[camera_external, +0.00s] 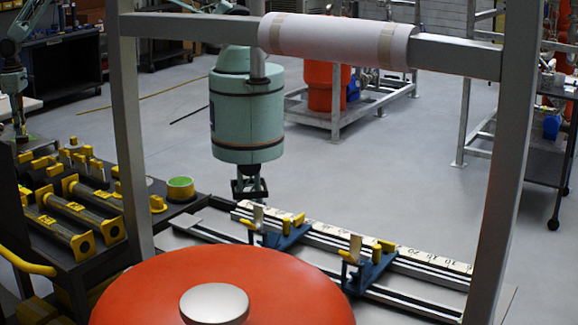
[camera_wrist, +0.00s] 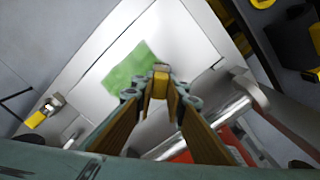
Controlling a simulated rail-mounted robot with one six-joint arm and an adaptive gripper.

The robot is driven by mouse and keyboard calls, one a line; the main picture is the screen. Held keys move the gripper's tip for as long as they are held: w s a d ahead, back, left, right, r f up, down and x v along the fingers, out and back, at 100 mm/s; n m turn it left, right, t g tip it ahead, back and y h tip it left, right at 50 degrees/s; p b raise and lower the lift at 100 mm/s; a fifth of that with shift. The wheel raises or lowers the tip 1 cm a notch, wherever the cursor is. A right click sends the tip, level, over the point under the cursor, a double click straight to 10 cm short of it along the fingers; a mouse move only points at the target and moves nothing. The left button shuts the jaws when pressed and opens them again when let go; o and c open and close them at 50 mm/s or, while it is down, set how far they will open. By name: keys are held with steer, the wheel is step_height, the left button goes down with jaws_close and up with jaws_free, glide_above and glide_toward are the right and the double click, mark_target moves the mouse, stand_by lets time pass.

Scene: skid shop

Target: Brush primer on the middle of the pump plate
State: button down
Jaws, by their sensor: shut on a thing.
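My gripper (camera_external: 249,188) hangs below the teal wrist in the external view, above the left end of the bench. In the wrist view its fingers (camera_wrist: 160,92) close around a small yellow-brown piece, which looks like the brush handle (camera_wrist: 160,80); the bristles are hidden. Beyond the fingertips lies a pale flat plate (camera_wrist: 185,45), apparently the pump plate, with a green patch (camera_wrist: 130,68) on it. I cannot tell whether the brush touches the plate. A round pot with green inside (camera_external: 181,188) stands left of my gripper in the external view.
Blue clamp fixtures (camera_external: 285,236) with yellow tips stand along the marked rail (camera_external: 430,261). A dark cart with yellow-ended parts (camera_external: 85,235) is at left. A grey frame carrying a paper roll (camera_external: 340,40) and a red-orange dome (camera_external: 220,270) fill the foreground.

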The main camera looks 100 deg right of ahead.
steer(key=shift+s+d, duration=0.55)
steer(key=shift+s, duration=0.05)
steer(key=shift+w+a, duration=1.35)
steer(key=shift+w+a+r, duration=0.15)
steer(key=shift+a, duration=0.05)
step_height(320, 180, up, 8)
steer(key=p, duration=0.2)
